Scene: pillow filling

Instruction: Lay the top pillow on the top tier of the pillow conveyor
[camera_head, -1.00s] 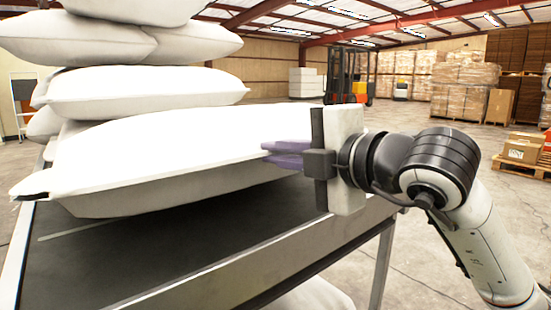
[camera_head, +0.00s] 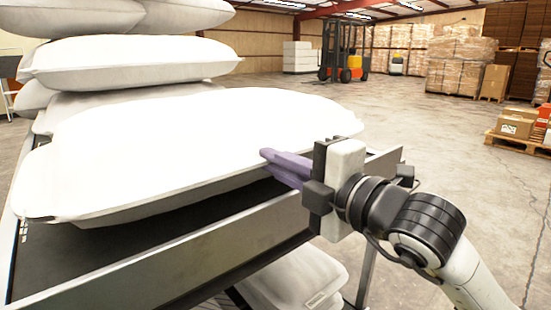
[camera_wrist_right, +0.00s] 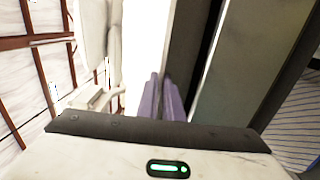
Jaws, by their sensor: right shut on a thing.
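A large white pillow (camera_head: 180,150) spans the dark top tier of the pillow conveyor (camera_head: 215,250). Its near edge is raised, with a dark gap below it; I cannot tell whether its far side touches the tier. My right gripper (camera_head: 272,160) has purple fingers and is shut on the pillow's right near edge. In the right wrist view the fingers (camera_wrist_right: 163,100) are close together against the white pillow (camera_wrist_right: 147,40). My left gripper is not in view.
More white pillows (camera_head: 130,62) are stacked behind at the left. Another pillow (camera_head: 300,280) lies below the top tier. A forklift (camera_head: 343,55), boxes (camera_head: 455,80) and a pallet (camera_head: 515,147) stand farther back.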

